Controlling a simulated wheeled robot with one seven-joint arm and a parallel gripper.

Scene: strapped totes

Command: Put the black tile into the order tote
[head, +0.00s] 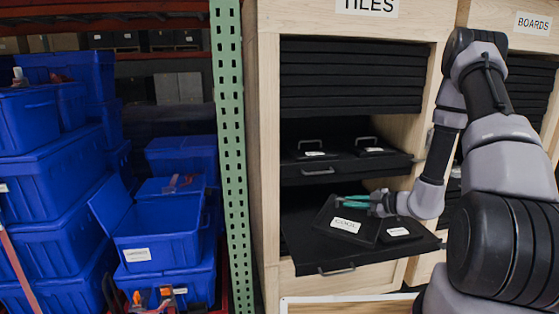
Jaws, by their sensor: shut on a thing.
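A black tile (333,214) with a white label sits at the open lower drawer (309,265) of the tiles cabinet. It looks tilted, with its far edge between the green fingers of my gripper (352,201). My gripper is shut on that edge; I cannot tell whether the tile is clear of the drawer floor. An open blue tote (163,247) with a white label on its front stands at the left on another tote, its lid tipped up on its left side. It looks like the order tote, but its label is too small to read.
Another labelled black piece (397,233) lies to the right in the same drawer. A partly open upper drawer (345,172) hangs above my gripper. A green perforated post (229,150) stands between cabinet and totes. Closed blue totes (50,180) are stacked far left.

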